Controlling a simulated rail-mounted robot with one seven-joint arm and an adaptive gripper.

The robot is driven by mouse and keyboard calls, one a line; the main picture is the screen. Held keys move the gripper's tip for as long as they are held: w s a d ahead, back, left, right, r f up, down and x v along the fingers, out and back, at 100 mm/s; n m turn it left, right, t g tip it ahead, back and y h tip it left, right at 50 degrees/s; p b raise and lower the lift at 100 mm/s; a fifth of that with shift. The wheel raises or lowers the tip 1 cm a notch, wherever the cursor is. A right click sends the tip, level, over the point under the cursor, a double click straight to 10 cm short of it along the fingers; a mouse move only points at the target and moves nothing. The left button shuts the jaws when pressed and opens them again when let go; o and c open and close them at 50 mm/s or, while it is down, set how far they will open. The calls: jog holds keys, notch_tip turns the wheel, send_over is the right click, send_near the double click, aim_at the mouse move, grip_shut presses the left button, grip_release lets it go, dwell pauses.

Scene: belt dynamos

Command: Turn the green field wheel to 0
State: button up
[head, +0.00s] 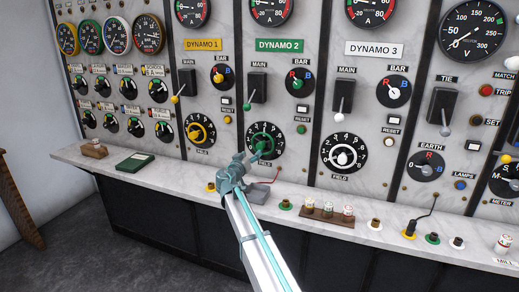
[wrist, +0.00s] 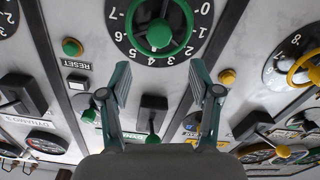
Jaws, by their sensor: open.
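The green field wheel (head: 264,140) sits on its black numbered dial at the bottom of the Dynamo 2 panel in the head view. In the wrist view, which looks turned over, the wheel (wrist: 181,45) is at the top with a green knob (wrist: 159,34) on it. The dial's white figures ring the wheel; I cannot tell for sure which figure the wheel points to.
The yellow field wheel (head: 197,132) is to the left and the white one (head: 344,155) to the right. A ledge (head: 180,178) with sockets and fuses runs below.

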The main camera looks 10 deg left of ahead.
aim_at(259, 147)
jog(key=p+x, duration=0.3)
jog(key=x, duration=0.6)
jog(key=shift+r, duration=0.1)
jog(key=shift+w+d, duration=0.15)
jog(key=shift+w, duration=0.3)
jog(key=c, duration=1.1)
jog(key=shift+c, duration=0.2)
jog(key=shift+b, duration=0.3)
